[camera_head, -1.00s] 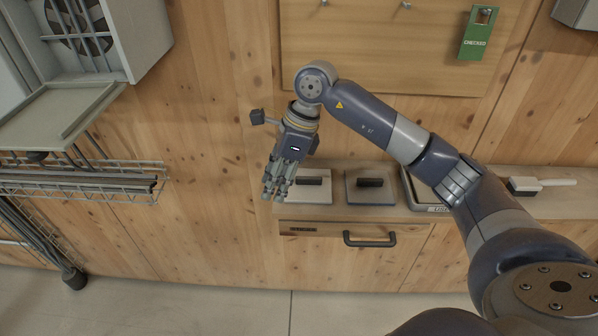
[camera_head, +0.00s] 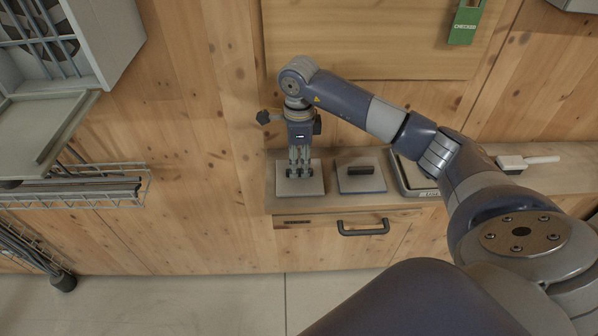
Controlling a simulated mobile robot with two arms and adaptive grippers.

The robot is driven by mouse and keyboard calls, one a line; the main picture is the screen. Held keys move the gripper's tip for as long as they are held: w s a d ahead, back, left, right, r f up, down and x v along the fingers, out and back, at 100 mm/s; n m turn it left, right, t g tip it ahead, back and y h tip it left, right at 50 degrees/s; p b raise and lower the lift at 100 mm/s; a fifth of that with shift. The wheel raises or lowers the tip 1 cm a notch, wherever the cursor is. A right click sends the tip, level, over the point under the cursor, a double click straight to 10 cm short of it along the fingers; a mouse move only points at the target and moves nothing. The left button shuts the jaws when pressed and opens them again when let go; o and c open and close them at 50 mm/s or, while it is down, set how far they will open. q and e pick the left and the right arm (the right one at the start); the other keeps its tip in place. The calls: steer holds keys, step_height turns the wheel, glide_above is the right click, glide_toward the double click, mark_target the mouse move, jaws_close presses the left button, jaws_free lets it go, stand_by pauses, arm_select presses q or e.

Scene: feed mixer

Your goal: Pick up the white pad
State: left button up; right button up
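The white pad (camera_head: 312,187) lies flat on the narrow wooden shelf, at its left end. It is a pale square plate with a dark handle block on top. My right gripper (camera_head: 299,174) points down over the middle of the pad, with its fingertips at the handle. The fingers hide most of the handle, and I cannot tell whether they are closed on it. My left gripper is not in view.
A blue-grey pad (camera_head: 361,182) with a black handle lies just right of the white one. Further right are a grey framed tray (camera_head: 404,178) and a white-handled brush (camera_head: 527,161). A drawer handle (camera_head: 363,229) juts out below the shelf. A wire rack (camera_head: 85,190) is at left.

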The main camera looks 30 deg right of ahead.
mark_target(299, 174)
step_height(299, 174, down, 2)
steer(key=shift+d, duration=0.1)
steer(key=shift+f, duration=0.25)
jaws_close()
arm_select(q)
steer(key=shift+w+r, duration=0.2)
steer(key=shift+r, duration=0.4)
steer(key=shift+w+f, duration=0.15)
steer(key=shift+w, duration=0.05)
arm_select(e)
steer(key=shift+r, duration=0.1)
